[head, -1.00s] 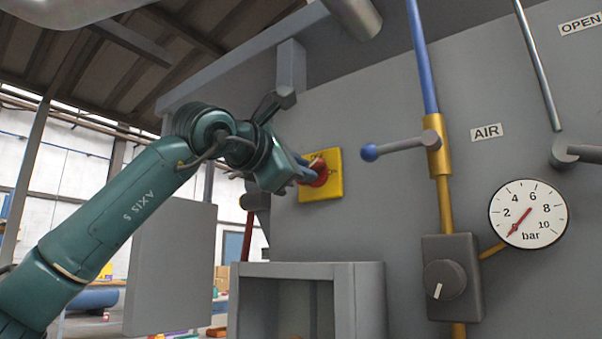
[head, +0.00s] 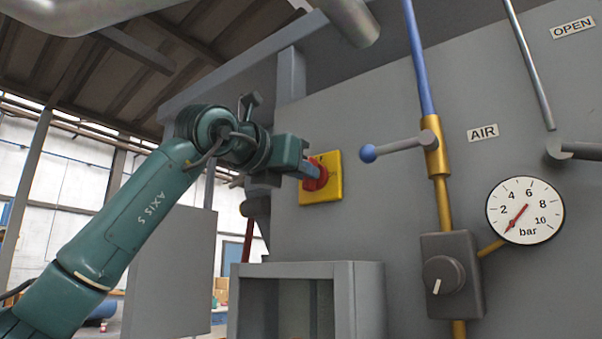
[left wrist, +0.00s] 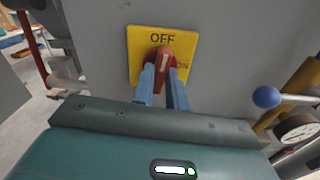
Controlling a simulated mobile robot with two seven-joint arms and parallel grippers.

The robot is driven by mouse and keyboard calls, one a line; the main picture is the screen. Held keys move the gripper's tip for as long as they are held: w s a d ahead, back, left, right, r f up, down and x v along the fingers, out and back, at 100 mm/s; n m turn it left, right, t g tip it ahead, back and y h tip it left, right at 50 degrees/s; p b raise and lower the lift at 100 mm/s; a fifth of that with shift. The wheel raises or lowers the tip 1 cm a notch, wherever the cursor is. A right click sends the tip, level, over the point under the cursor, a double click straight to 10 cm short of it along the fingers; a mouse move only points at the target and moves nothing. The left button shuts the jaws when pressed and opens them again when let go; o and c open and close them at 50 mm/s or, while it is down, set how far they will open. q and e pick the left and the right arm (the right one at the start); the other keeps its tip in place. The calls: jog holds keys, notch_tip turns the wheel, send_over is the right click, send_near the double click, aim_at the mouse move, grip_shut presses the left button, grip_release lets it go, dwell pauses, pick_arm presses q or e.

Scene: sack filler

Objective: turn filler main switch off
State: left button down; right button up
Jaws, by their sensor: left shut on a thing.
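The main switch is a red rotary knob (head: 319,171) on a yellow plate (head: 334,190) on the grey machine wall. In the left wrist view the plate (left wrist: 186,41) reads OFF at its top, and the white mark on the red knob (left wrist: 165,62) points up towards OFF, leaning slightly right. Smaller lettering to the knob's right is partly unreadable. My left gripper (head: 318,171) is shut on the knob, with its blue fingers (left wrist: 163,82) on either side of it. The fingers and gripper body hide the knob's lower part. My right gripper is not in view.
A blue-ended air lever (head: 369,153) on a brass valve stands right of the switch. A pressure gauge (head: 525,211) and a grey box with a dial (head: 444,274) are farther right. A grey open-fronted housing (head: 358,300) juts out below the switch.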

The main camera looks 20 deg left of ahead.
pick_arm(q)
jog(key=shift+n, duration=0.7)
jog(key=c, duration=1.4)
grip_release()
jog(key=shift+s, duration=0.1)
jog(key=b+v, duration=0.1)
jog(key=v, duration=1.2)
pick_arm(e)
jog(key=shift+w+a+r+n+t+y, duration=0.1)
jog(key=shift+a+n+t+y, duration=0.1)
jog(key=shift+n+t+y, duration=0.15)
